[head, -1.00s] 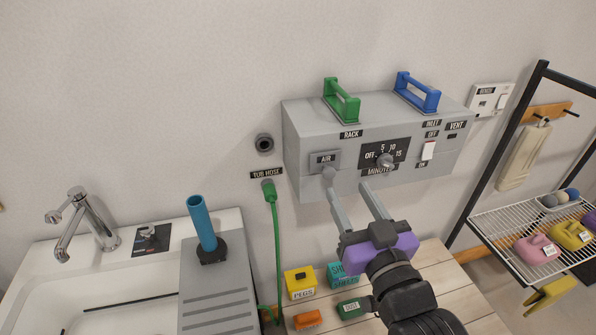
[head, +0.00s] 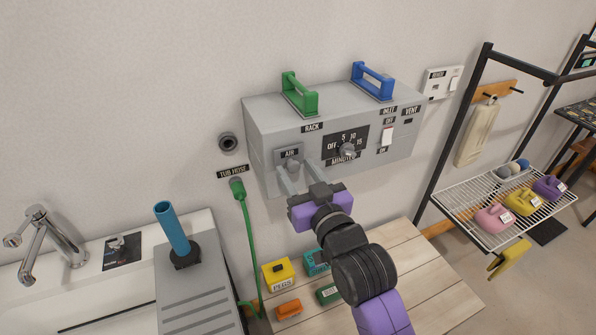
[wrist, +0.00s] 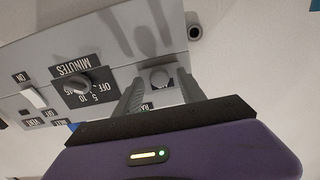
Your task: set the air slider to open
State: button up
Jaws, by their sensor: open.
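The air slider's round grey knob (head: 293,165) sits on a small plate under the AIR label, at the left of the grey control box (head: 262,128) on the wall. In the wrist view, upside down, the knob (wrist: 160,76) shows between my two fingers. My gripper (head: 301,174) is open, its fingers pointing at the box from below right in the head view. In the wrist view my gripper (wrist: 163,84) has one finger on each side of the knob, with gaps showing. Whether the fingers touch the box, and the slider's end marks, I cannot tell.
The minutes dial (head: 347,151) is close right of my gripper, with a white switch (head: 386,136) beyond. Green (head: 300,97) and blue (head: 372,82) handles stand on the box. A green hose (head: 247,240) hangs at left. A wooden table (head: 425,262) with small boxes is below.

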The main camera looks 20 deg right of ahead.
jog(key=shift+c, duration=0.2)
grip_shut()
dwell(1.1)
